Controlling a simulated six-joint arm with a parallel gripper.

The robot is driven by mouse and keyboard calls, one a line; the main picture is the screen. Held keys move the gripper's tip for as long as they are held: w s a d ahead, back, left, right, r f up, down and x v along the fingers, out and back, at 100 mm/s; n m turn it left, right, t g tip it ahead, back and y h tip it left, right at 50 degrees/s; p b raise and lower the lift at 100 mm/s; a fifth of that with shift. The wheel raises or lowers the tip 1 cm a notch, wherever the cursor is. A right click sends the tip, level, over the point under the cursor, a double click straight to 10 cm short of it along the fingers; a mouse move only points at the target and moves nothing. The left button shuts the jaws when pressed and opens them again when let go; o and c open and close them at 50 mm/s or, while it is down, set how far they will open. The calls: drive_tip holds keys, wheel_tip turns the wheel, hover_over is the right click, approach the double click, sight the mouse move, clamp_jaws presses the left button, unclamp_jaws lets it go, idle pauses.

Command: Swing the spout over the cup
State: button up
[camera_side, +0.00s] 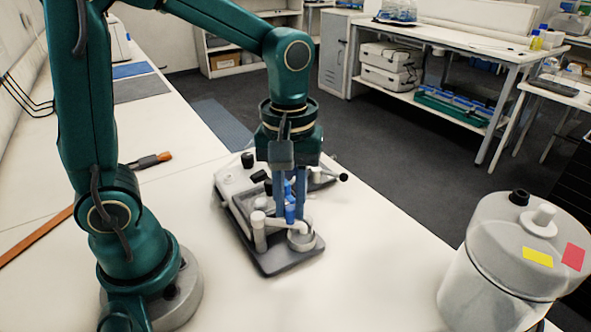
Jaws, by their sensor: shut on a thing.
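My gripper (290,215) points straight down over the front part of a white and grey apparatus (235,182). Its blue-grey fingers are shut on a small blue piece (290,205), which seems to belong to the spout. A pale horizontal spout arm (275,223) runs between a short white post (259,232) and the fingertips. A round, pale, cup-like piece (302,241) sits on the apparatus's dark base just below and right of the fingertips. The fingers partly hide the spout's end, so I cannot tell whether it lies exactly over the cup.
A large white container (480,262) with a black cap and yellow and red labels stands at the right front. An orange and black tool (150,161) lies on the bench at the left. The white bench (365,270) is clear between the apparatus and the container.

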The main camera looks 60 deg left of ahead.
drive_tip(key=shift+w+a+n, duration=0.15)
drive_tip(key=shift+a+n, duration=0.1)
drive_tip(key=shift+n, duration=0.45)
drive_tip(key=shift+w+a+n, duration=0.15)
drive_tip(key=shift+a+n, duration=0.1)
drive_tip(key=shift+n, duration=0.45)
drive_tip(key=shift+w+a+n, duration=0.15)
drive_tip(key=shift+a+n, duration=0.15)
drive_tip(key=shift+n, duration=0.35)
drive_tip(key=shift+w+a+n, duration=0.1)
drive_tip(key=shift+a+n, duration=0.15)
drive_tip(key=shift+n, duration=0.4)
drive_tip(key=o, duration=0.7)
drive_tip(key=shift+r, duration=2.25)
